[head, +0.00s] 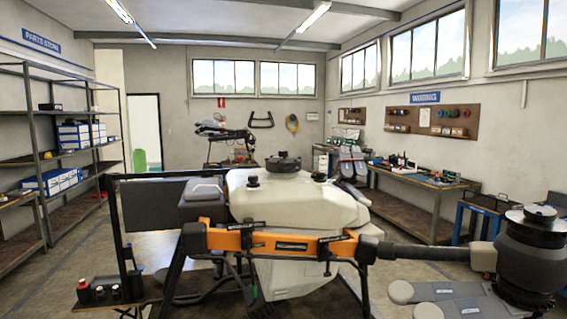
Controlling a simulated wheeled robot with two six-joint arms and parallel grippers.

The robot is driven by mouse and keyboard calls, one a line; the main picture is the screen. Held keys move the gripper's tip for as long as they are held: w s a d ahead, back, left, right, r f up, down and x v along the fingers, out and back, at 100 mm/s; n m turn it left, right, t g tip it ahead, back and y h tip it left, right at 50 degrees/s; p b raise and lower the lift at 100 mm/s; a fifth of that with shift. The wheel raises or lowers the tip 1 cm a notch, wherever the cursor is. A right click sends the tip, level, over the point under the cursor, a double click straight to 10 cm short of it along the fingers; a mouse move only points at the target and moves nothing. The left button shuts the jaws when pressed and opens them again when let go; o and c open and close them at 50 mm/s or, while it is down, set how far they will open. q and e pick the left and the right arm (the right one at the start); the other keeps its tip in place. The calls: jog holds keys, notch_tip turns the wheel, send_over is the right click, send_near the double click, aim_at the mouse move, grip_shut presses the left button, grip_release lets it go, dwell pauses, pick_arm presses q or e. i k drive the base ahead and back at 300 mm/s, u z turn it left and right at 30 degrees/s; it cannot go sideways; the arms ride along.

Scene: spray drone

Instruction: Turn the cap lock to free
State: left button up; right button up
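The spray drone stands in front of me, with a large off-white tank (290,200) in its middle. A dark round cap (283,162) sits on top of the tank. The cap is small in this view, and I cannot make out its lock or which way it is turned. Smaller dark fittings (253,181) stick up from the tank near the cap. Neither of my grippers is in view, and nothing of mine is seen touching the cap.
An orange and black frame bar (285,245) crosses in front of the tank. A drone arm with a black motor (530,255) reaches right. A dark upright post (117,230) stands at left. Shelving (35,160) and a workbench (425,185) line the sides. Space above the cap is clear.

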aim_at(282, 154)
jog(key=z, duration=0.55)
jog(key=k, duration=0.6)
jog(key=z, duration=0.8)
jog(key=i, duration=1.4)
jog(key=u, duration=1.05)
jog(key=i, duration=0.65)
jog(key=u, duration=0.7)
